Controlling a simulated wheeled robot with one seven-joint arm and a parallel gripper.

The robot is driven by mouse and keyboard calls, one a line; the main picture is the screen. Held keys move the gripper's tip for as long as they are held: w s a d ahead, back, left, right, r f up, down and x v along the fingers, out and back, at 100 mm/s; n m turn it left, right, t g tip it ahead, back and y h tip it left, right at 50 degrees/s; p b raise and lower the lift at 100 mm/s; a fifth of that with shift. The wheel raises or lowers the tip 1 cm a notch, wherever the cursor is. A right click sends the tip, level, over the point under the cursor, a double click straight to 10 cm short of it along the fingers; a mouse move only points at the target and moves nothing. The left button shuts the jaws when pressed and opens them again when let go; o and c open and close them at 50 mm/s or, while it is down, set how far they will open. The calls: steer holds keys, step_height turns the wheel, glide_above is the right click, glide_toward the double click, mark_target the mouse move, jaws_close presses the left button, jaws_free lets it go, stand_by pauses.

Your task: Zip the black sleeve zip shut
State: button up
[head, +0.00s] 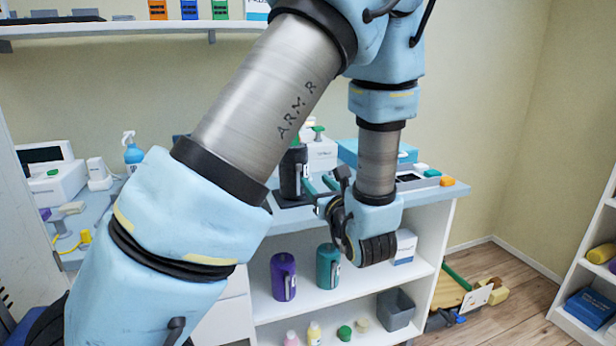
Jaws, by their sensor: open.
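The black sleeve (291,174) stands upright on a dark base on the counter, left of my gripper. It is dark and bottle-shaped with a pale strip on its right side; its zip and slider are too small to make out. My gripper (319,185) is open, its green-tipped fingers pointing left towards the sleeve's right side. The fingertips are close to the sleeve, but I cannot tell whether they touch it. My arm covers part of the counter left of the sleeve.
The counter (440,192) also holds a blue box (349,152) and a white device with a green knob (320,150) behind. Purple (283,277) and teal (328,266) sleeves stand on the shelf below. A spray bottle (133,155) is at left.

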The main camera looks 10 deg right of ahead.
steer(key=w+a+p, duration=0.1)
steer(key=w+p, duration=0.1)
steer(key=w, duration=0.8)
steer(key=shift+a+p, duration=0.25)
steer(key=shift+p, duration=0.05)
steer(key=shift+w, duration=0.1)
jaws_close()
stand_by(0.9)
